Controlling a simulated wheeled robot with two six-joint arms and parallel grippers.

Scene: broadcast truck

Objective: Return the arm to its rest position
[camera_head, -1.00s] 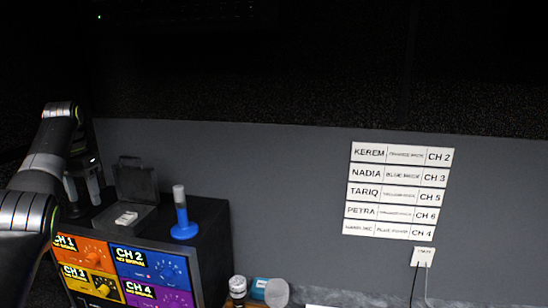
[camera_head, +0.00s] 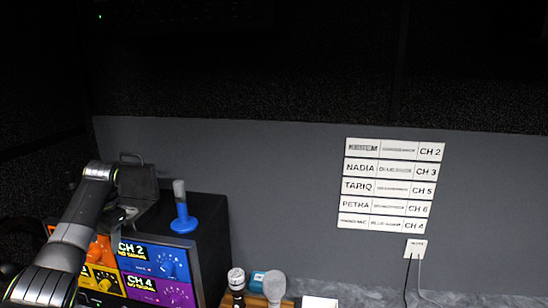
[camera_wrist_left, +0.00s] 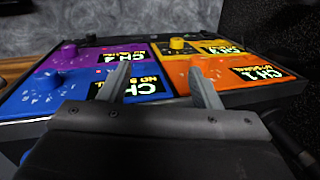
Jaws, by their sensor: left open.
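My left arm comes in from the left in the head view, with its gripper (camera_head: 122,216) near the top edge of the colored channel panel, in front of the open dark case. In the left wrist view the left gripper (camera_wrist_left: 160,82) has its two fingers apart with nothing between them. They point toward the panel, with the orange CH 1 section (camera_wrist_left: 232,78) beside the right finger and the blue CH 2 section (camera_wrist_left: 60,92) at left. In the head view the arm covers part of the panel's left half. My right gripper is not in view.
The dark open case (camera_head: 138,182) and a blue stand with a grey-topped post (camera_head: 182,208) sit on the black cabinet. Small items, including a white-capped bottle (camera_head: 236,280) and a grey round-headed object (camera_head: 274,288), stand right of it. A channel list (camera_head: 390,184) hangs on the wall.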

